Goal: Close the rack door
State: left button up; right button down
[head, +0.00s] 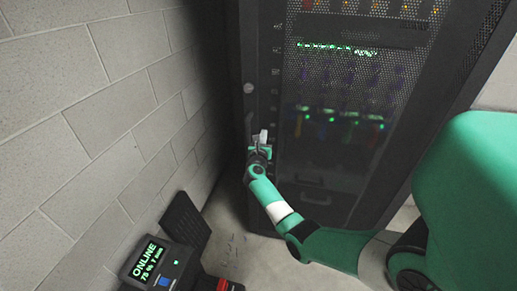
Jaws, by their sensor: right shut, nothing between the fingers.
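The rack door (345,85) is a dark perforated panel across the front of the tall black rack. Lights and cables show through it. It looks in line with the rack front, but I cannot tell whether it is fully shut. My right gripper (262,138) is shut and empty at the door's left edge, about mid-height. I cannot tell whether it touches the door. A dark handle (249,125) seems to sit just left of the gripper. My left gripper is not in view.
A grey block wall (95,110) runs along the left. A unit with a green "ONLINE" display (150,262) stands on the floor at bottom left. A strip of bare floor (232,245) lies before the rack. My right arm spans the lower right.

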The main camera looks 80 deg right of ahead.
pick_arm(q)
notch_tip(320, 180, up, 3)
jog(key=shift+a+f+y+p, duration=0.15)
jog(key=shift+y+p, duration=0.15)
jog(key=shift+p, duration=0.6)
pick_arm(e)
jog(key=w+a, duration=0.1)
jog(key=a, duration=0.8)
jog(key=shift+w+a+r, duration=0.2)
jog(key=shift+w, duration=0.05)
